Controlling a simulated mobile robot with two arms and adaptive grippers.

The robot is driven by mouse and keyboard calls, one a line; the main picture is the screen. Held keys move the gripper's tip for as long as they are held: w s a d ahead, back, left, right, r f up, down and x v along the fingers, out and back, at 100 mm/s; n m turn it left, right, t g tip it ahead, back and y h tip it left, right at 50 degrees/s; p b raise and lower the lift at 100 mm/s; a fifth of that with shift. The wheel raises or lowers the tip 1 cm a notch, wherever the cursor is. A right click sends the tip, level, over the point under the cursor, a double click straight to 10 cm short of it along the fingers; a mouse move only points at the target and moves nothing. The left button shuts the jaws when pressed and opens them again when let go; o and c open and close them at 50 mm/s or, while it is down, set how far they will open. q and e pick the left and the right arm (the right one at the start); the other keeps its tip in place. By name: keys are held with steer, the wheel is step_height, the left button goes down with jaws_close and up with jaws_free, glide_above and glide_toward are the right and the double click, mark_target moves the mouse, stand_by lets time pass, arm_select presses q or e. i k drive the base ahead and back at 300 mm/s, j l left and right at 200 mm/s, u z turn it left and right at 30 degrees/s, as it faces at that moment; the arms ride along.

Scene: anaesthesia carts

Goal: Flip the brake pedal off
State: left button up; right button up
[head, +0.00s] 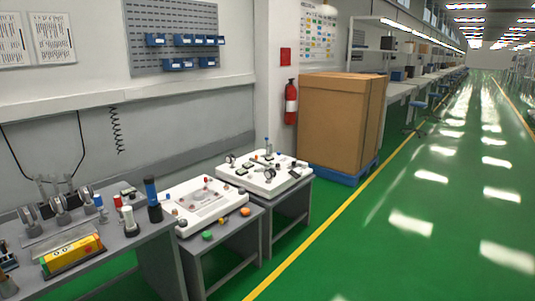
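No brake pedal shows in the head view, and I see no anaesthesia cart with such a pedal. Neither of my grippers is in the picture.
Grey workbenches (158,246) with tools and a yellow box (72,254) line the left wall. Two white panels (206,207) (264,174) lie on smaller tables. A large cardboard box (333,120) stands on a blue pallet (350,178). The green floor (420,225) on the right is clear.

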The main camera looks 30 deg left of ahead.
mark_target(293, 173)
steer(key=i+j+u, duration=0.15)
steer(key=i+j, duration=0.25)
steer(key=i+j+u, duration=0.1)
steer(key=i+j, duration=0.25)
steer(key=i+j+u, duration=0.15)
steer(key=i+j, duration=0.2)
steer(key=i, duration=0.2)
steer(key=i+j+u, duration=0.15)
steer(key=i, duration=0.35)
steer(key=i+j+u, duration=0.15)
steer(key=i+j, duration=0.2)
steer(key=i+j+u, duration=0.1)
steer(key=i, duration=0.5)
steer(key=k+j, duration=0.4)
steer(key=k, duration=0.25)
steer(key=u, duration=2.5)
steer(key=j, duration=0.1)
